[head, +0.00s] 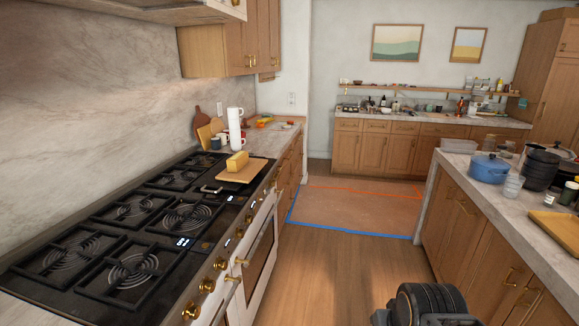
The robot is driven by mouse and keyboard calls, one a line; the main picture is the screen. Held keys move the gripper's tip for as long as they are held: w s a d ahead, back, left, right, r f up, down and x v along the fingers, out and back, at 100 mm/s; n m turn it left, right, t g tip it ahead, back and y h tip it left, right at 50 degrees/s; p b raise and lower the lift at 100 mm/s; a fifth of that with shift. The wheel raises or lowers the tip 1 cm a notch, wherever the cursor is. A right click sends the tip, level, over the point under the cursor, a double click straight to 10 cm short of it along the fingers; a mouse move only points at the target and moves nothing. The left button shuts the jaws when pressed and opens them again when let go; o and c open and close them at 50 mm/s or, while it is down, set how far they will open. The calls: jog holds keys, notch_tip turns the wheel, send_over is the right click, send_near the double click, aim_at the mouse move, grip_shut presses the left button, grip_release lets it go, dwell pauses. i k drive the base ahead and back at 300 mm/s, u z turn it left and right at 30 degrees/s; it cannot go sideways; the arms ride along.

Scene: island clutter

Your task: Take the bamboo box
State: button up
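I cannot make out a bamboo box for certain in the head view. A yellow block (237,161) sits on a light wooden board (240,175) at the far right corner of the stove. Another light wooden board or flat tray (557,229) lies on the island at the right edge, partly cut off. A dark part of my arm shows at the bottom, right of the middle. My gripper is not in view.
The black gas stove (140,270) fills the left.

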aim_at(236, 162)
jog(key=i, duration=3.85)
jog(key=u, duration=1.75)
